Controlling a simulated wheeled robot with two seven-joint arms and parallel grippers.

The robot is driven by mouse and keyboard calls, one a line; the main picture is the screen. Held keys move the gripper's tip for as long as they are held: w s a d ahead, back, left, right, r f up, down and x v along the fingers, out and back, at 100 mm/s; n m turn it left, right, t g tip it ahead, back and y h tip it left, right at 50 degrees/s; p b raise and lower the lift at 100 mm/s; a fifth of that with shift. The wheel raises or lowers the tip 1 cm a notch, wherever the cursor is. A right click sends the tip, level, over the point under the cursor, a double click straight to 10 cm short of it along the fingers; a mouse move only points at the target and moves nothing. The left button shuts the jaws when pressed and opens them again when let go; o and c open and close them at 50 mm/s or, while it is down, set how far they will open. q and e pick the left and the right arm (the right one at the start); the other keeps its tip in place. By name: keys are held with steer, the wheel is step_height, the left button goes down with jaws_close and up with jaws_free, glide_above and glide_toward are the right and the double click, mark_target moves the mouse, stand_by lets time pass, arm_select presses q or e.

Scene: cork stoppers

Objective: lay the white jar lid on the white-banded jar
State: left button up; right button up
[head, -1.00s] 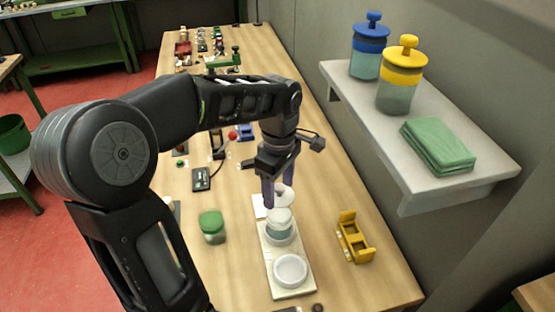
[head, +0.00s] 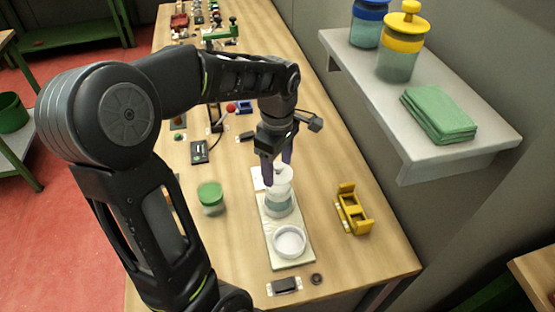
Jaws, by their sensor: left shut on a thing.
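The white-banded jar (head: 279,204), clear with pale teal in its lower part, stands upright on a cream board (head: 293,262). My left gripper (head: 277,172) is above the jar, fingers pointing down, shut on the white jar lid (head: 283,173). The lid looks about level and sits over or just behind the jar's mouth. I cannot tell whether it touches the rim. The fingers hide part of the lid. A shallow white round dish (head: 289,241) lies on the near part of the board. My right gripper is not in view.
A green-lidded jar (head: 210,197) stands left of the board, and a yellow holder (head: 352,210) stands right. A dark block (head: 285,286) lies in front. A wall shelf (head: 460,150) at right holds two canisters and green cloths (head: 438,114). Bare table lies between board and yellow holder.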

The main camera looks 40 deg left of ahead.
mark_target(277, 175)
arm_select(q)
steer(key=shift+f+b, duration=0.8)
steer(key=shift+f, duration=0.55)
steer(key=shift+f+b, duration=0.45)
steer(key=shift+b, duration=0.05)
stand_by(0.8)
steer(key=o, duration=1.4)
steer(key=shift+r, duration=0.1)
